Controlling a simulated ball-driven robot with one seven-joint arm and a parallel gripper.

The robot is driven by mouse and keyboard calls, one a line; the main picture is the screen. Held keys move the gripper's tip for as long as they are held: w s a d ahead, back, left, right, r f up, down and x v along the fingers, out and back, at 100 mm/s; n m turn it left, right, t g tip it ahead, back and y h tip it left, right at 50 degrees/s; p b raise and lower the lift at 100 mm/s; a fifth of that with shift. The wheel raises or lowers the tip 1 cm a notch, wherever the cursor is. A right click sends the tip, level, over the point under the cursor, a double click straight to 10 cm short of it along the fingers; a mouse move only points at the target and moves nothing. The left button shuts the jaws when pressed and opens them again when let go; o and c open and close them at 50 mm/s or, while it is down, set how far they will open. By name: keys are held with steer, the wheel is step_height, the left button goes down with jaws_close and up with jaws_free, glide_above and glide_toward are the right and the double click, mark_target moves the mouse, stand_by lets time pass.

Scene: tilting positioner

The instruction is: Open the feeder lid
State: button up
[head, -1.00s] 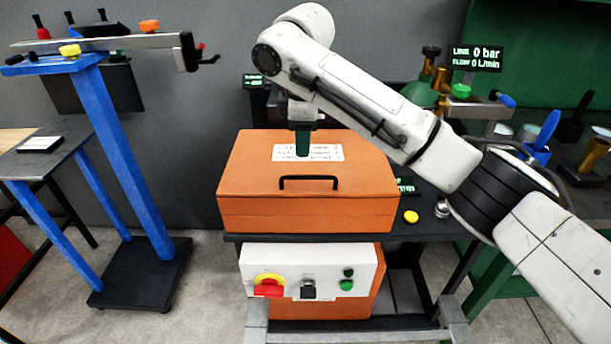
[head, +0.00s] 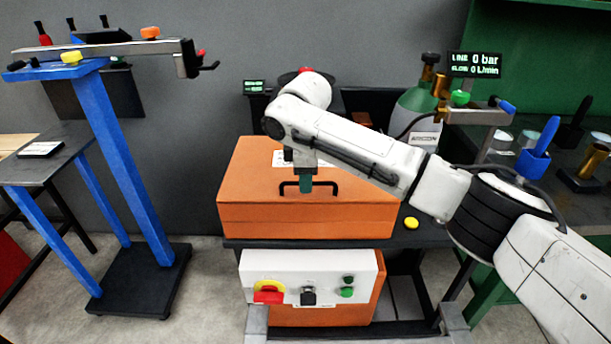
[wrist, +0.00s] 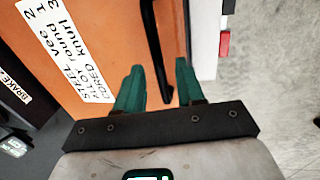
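The feeder is an orange box with a closed orange lid (head: 245,185), with a black bar handle (head: 330,187) near its front edge. My gripper (head: 305,188) points down over the front of the lid, at the handle. In the wrist view my gripper (wrist: 158,70) has its two green fingers apart. The black handle (wrist: 153,40) runs between them in the picture, nearer the right finger. I cannot tell how far the fingertips are above or around the bar. A white label (wrist: 70,45) lies on the lid, partly hidden by my arm in the head view.
A white control panel (head: 310,278) with a red-and-yellow switch is below the box. A yellow button (head: 411,224) sits on the dark table right of it. A blue stand (head: 125,160) is at left, and a gas bottle (head: 418,115) stands behind right.

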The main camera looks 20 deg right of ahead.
steer(key=shift+c, duration=0.2)
jaws_close()
stand_by(0.5)
